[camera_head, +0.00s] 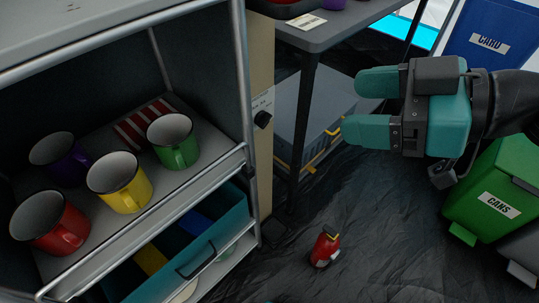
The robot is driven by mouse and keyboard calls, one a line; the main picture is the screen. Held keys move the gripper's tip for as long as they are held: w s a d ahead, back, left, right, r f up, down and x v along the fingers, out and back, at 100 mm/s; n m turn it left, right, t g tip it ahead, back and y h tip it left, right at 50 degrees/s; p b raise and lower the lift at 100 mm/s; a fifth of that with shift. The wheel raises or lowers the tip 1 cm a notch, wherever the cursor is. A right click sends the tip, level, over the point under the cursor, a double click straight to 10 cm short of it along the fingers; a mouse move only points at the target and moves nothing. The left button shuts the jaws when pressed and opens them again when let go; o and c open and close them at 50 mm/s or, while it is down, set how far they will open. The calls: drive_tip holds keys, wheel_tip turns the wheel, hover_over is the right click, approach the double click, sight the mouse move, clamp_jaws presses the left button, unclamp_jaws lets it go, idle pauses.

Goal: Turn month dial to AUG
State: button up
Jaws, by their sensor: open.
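The black dial (263,119) sticks out from a narrow beige panel (262,60) beside the shelf unit. A white label with small print surrounds it, too small to read for certain, so I cannot tell which month the dial points to. My gripper (352,106) is at the upper right with its two teal fingers pointing left. It is open and empty, and it appears well to the right of the dial, not touching it.
A metal-framed shelf at left holds several enamel mugs, including a yellow one (120,182), above a teal drawer (220,210). A table leg (303,120) stands between dial and gripper in the picture. Green (497,190) and blue (490,35) bins are at right.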

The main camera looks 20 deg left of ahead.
drive_tip(key=w+a+f+n+t+y+b, duration=0.1)
drive_tip(key=w+a+f+t+y+b, duration=0.15)
drive_tip(key=f+b, duration=0.95)
drive_tip(key=t+p, duration=0.2)
drive_tip(key=t, duration=0.1)
approach(268, 123)
drive_tip(key=p+x, duration=0.1)
drive_tip(key=x, duration=0.8)
drive_tip(key=shift+w+a, duration=0.1)
drive_tip(key=shift+a, duration=0.2)
drive_tip(key=shift+t, duration=0.25)
drive_tip(key=c, duration=0.9)
